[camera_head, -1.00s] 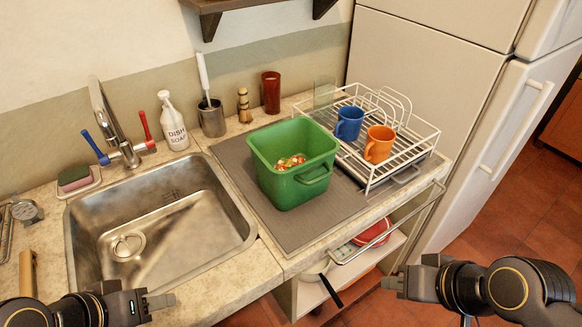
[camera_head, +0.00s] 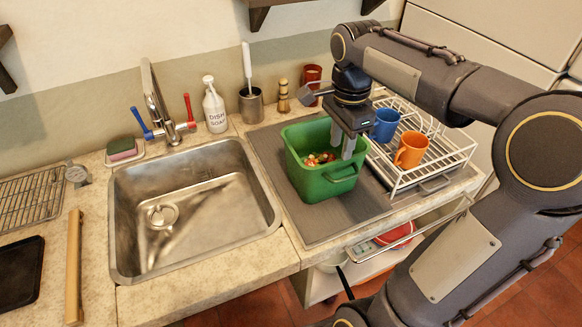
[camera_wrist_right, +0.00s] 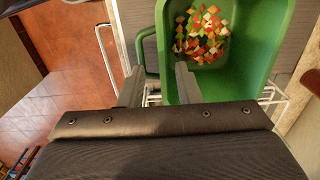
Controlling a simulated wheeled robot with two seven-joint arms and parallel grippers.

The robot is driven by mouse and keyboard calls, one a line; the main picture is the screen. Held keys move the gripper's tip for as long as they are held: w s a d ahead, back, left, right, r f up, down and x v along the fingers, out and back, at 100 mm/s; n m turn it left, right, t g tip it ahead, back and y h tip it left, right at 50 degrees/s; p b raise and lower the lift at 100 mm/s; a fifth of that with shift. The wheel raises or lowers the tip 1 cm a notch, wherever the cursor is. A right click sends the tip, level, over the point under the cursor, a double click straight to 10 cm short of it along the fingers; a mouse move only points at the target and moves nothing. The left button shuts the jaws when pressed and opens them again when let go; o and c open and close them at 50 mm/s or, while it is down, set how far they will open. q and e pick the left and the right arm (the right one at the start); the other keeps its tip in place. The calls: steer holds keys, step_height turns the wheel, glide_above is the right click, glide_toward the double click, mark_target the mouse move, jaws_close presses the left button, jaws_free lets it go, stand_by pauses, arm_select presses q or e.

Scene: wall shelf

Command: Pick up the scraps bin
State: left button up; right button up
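The scraps bin is a green open tub (camera_head: 315,184) standing upright on the grey mat (camera_head: 262,146), with small coloured scraps (camera_head: 318,159) inside. A loop handle (camera_head: 342,173) shows on its near right side. My right gripper (camera_head: 343,143) points down at the bin's right side, fingers apart and empty. In the right wrist view the gripper (camera_wrist_right: 159,86) has one finger on each side of the bin's rim line, near the handle (camera_wrist_right: 147,57); the bin (camera_wrist_right: 245,75) fills the upper right. I cannot tell whether the fingers touch it. My left gripper is out of view.
A white dish rack (camera_head: 440,165) with a blue mug (camera_head: 385,125) and an orange mug (camera_head: 411,149) stands close right of the bin. The sink (camera_head: 195,235) is left. A soap bottle (camera_head: 214,106), brush holder (camera_head: 251,104) and red cup (camera_head: 312,78) stand behind.

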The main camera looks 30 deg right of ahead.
mark_target(338, 174)
steer(key=f, duration=0.5)
steer(key=d+f, duration=0.1)
steer(key=f, duration=0.1)
steer(key=shift+w+f, duration=0.3)
steer(key=shift+f, duration=0.1)
jaws_close()
steer(key=shift+s+a, duration=0.1)
steer(key=shift+s, duration=0.05)
stand_by(0.9)
